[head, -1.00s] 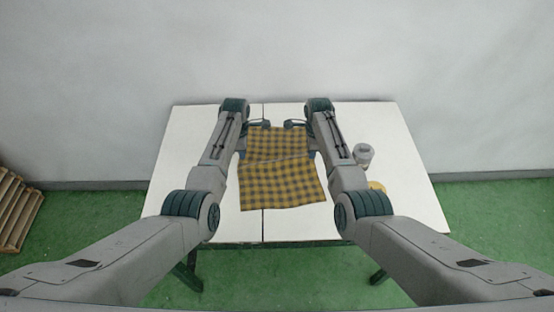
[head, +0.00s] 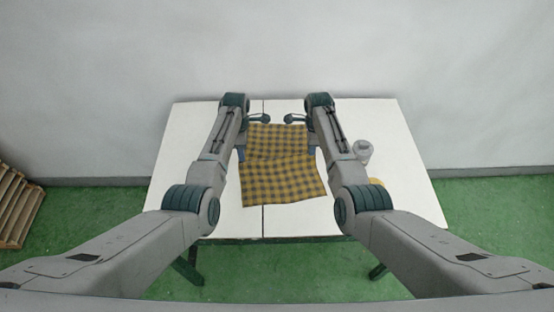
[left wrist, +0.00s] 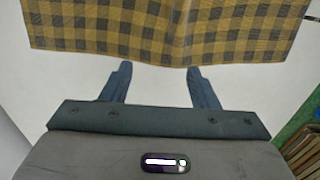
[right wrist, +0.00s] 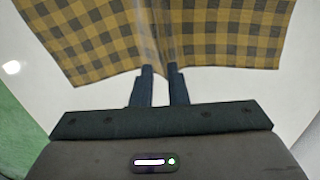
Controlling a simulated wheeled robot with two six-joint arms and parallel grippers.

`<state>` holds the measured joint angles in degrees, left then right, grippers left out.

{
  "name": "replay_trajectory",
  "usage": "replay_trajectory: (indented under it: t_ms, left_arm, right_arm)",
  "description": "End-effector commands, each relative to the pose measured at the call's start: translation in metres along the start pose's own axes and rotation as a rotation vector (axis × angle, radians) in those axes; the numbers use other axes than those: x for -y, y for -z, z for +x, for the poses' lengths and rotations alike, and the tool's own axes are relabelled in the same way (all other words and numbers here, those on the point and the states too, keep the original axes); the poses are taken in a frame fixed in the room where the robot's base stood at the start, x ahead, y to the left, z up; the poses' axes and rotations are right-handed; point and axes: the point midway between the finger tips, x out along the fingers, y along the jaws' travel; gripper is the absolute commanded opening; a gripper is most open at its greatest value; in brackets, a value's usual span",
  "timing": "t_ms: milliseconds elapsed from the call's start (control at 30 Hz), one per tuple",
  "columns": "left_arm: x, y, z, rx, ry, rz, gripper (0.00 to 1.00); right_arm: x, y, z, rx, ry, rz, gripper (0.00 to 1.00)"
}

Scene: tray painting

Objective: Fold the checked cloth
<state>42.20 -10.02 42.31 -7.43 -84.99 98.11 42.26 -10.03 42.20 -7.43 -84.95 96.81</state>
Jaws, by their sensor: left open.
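The yellow-and-dark checked cloth (head: 284,182) lies on the white table between my two arms, with a crease across its middle. My left gripper (head: 241,152) is at its left side; in the left wrist view its fingers (left wrist: 159,70) are wide apart and empty, just short of the cloth's edge (left wrist: 150,40). My right gripper (head: 312,154) is at the right side; in the right wrist view its fingers (right wrist: 160,68) are close together at the edge of the cloth (right wrist: 215,35), where a crease meets them. I cannot tell whether they pinch it.
A grey-white jar (head: 363,150) stands on the table (head: 410,195) right of my right arm, with a yellow object (head: 376,182) nearer, partly hidden. A wooden crate (head: 15,205) stands on the green floor at far left.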

Motion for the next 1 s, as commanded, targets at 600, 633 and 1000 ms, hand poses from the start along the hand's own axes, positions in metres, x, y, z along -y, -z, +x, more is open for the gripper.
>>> replay_trajectory:
  t_ms: [600, 633, 1000]
  left_arm:
    - [0.0, 0.0, 0.0, 0.0, 0.0, 0.0, 0.55]
    - [0.0, 0.0, 0.0, 0.0, 0.0, 0.0, 0.55]
    - [0.0, 0.0, -0.0001, 0.0, 0.0, 0.0, 0.55]
  right_arm:
    - [0.0, 0.0, 0.0, 0.0, 0.0, 0.0, 0.55]
    - [0.0, 0.0, 0.0, 0.0, 0.0, 0.0, 0.59]
    - [0.0, 0.0, 0.0, 0.0, 0.0, 0.0, 0.87]
